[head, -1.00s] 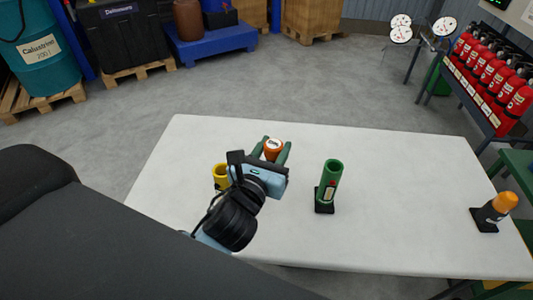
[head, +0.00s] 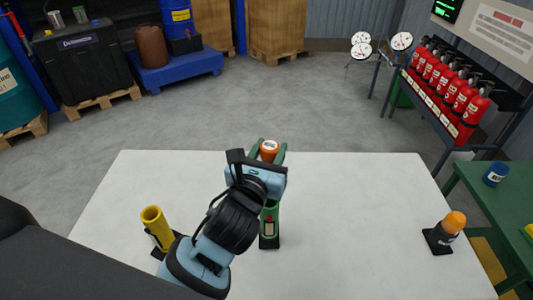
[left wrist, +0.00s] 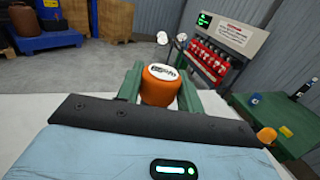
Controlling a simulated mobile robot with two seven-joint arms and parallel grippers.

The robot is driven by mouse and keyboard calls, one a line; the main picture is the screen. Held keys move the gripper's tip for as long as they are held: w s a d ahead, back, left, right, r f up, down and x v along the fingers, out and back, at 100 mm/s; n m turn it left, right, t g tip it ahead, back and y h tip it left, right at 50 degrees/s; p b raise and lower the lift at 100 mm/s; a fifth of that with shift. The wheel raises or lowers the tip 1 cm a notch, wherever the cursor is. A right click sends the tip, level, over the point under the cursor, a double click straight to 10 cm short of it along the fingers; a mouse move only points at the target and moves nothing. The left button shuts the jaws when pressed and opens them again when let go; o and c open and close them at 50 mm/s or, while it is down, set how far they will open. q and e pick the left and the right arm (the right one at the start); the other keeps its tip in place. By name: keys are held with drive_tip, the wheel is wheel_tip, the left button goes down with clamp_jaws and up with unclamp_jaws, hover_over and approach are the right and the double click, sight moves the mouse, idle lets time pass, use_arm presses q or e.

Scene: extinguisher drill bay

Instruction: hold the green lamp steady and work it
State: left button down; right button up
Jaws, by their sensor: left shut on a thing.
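The green lamp (head: 270,219) stands on the white table on a small black base, partly covered by my left wrist in the head view. Its upper end is hidden there. My left gripper (head: 269,153) is shut on an orange cylinder with a white labelled top (head: 269,147). The cylinder also shows in the left wrist view (left wrist: 158,90), between the green fingers. My left gripper appears beyond the green lamp in the head view, and I cannot tell whether they touch. My right gripper is not in view.
On the white table (head: 340,200), a yellow tube (head: 157,228) stands tilted at the left. A dark holder with an orange top (head: 444,233) stands at the right. A green table (head: 490,215) with a blue can (head: 495,174) is farther right. Red extinguishers (head: 450,85) line a rack.

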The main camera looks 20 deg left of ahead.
use_arm(q)
drive_tip(key=shift+d, duration=0.1)
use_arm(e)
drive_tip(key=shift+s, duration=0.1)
use_arm(q)
drive_tip(key=shift+f, duration=1.3)
drive_tip(key=shift+f+b, duration=0.65)
drive_tip(key=shift+f, duration=0.5)
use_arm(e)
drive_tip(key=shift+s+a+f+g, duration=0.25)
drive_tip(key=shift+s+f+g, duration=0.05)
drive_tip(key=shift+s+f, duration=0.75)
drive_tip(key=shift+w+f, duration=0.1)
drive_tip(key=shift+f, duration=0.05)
